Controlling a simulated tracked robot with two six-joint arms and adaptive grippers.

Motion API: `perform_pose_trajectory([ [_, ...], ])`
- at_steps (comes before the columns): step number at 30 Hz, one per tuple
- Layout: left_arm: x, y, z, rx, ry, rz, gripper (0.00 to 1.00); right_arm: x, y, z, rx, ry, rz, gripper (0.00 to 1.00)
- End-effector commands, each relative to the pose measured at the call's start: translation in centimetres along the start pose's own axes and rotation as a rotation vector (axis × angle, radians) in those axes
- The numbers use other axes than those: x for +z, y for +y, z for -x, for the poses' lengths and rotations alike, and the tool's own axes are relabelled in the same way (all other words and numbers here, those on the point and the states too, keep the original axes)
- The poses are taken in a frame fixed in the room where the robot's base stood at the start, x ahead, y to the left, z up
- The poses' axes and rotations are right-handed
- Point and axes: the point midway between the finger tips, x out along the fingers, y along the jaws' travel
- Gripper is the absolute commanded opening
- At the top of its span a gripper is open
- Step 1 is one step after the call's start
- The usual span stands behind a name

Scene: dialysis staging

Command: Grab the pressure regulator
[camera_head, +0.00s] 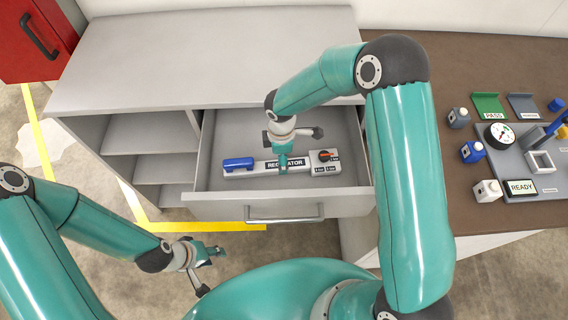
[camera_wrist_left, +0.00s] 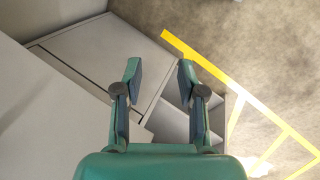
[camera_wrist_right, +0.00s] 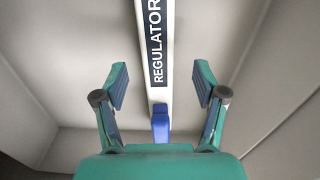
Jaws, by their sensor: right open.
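The pressure regulator (camera_head: 300,165) is a pale bar labelled REGULATOR, with a blue end at the left and a dark knob with an orange mark at the right. It lies in the open grey drawer (camera_head: 225,204). My right gripper (camera_head: 283,165) is above the bar and hides part of it. In the right wrist view the regulator (camera_wrist_right: 155,75) runs between the spread fingers of my right gripper (camera_wrist_right: 160,82), which touch nothing visible. My left gripper (camera_head: 214,252) is in front of the drawer at the left; the left wrist view shows it open and empty (camera_wrist_left: 159,72).
The grey cabinet top (camera_head: 210,55) is bare. A brown counter (camera_head: 450,75) at the right bears a grey board with a gauge (camera_head: 499,135), a READY sign, trays and several small bottles. Open shelves (camera_head: 150,135) stand left of the drawer. A red box (camera_head: 30,40) is at upper left.

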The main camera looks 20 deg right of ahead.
Motion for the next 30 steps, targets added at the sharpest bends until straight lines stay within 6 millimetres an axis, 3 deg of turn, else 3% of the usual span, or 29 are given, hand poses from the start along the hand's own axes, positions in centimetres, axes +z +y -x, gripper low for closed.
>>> perform_pose_trajectory([
  [12, 0.0, 0.5, 1.3, 0.0, 0.0, 0.0, 0.4, 0.1, 0.3, -4.8, -0.003, -0.001, 0.001, 0.71],
  [20, 0.0, 0.5, 1.2, 0.0, 0.0, 0.0, 0.4, 0.0, 0.4, -5.2, 0.0, 0.0, 0.002, 0.71],
  [30, 0.0, 0.5, 1.2, 0.0, 0.0, 0.0, 0.4, 0.0, 0.4, -5.1, 0.0, 0.0, 0.003, 0.17],
])
